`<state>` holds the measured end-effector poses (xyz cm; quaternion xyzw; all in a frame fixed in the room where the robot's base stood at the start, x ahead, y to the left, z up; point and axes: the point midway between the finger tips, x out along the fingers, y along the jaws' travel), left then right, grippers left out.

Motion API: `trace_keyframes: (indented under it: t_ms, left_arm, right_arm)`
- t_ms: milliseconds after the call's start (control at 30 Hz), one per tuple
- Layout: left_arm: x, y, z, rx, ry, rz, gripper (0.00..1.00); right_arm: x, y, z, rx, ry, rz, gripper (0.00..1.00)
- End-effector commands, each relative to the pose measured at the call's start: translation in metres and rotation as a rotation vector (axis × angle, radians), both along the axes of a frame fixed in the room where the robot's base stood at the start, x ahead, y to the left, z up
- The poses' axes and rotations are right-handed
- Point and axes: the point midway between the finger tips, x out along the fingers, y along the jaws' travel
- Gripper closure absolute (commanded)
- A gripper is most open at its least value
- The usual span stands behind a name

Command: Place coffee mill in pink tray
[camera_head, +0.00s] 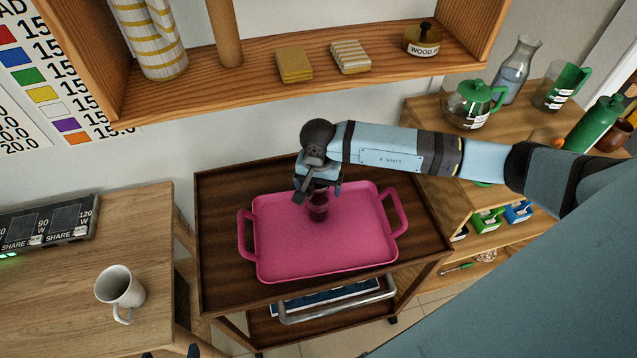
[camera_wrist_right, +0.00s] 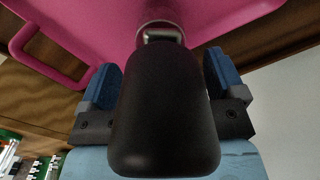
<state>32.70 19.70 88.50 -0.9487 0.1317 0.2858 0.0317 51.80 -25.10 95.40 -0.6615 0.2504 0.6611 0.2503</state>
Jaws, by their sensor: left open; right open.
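The pink tray (camera_head: 275,245) lies on the dark wooden trolley. The coffee mill (camera_head: 318,212), dark and partly hidden under my right gripper, is over the tray's inner floor near the far side. In the right wrist view the mill (camera_wrist_right: 165,105) is a large black rounded body with a metal neck, between the blue finger pads. My right gripper (camera_head: 318,188) is open around the mill, with a gap beside the pads. Whether the mill's base rests on the tray is hard to tell. My left gripper (camera_head: 170,354) shows only its fingertips at the bottom edge, open and away from the tray.
A white mug (camera_head: 120,288) stands on the left table. A wooden wall shelf (camera_head: 210,88) with several items hangs above the trolley. A glass teapot (camera_head: 472,103) and bottles stand on the right shelf unit. The tray's floor around the mill is clear.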

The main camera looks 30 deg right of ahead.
Motion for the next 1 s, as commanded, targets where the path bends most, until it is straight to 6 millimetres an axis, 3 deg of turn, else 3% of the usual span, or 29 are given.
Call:
trace_keyframes:
  t_ms: [233, 700, 1000]
  left_arm:
    - [0.0, 0.0, 0.002, 0.0, -0.003, 0.001, 0.08]
    - [0.0, -0.003, -0.015, -0.003, 0.003, -0.004, 0.08]
    - [0.001, -0.004, -0.016, -0.005, 0.002, -0.008, 0.08]
  right_arm:
    - [0.001, 0.0, 0.01, 0.001, -0.003, 0.0, 0.12]
    - [0.001, 0.0, 0.103, 0.001, -0.003, 0.001, 0.12]
    - [0.0, 0.0, 0.123, 0.001, -0.001, 0.0, 0.12]
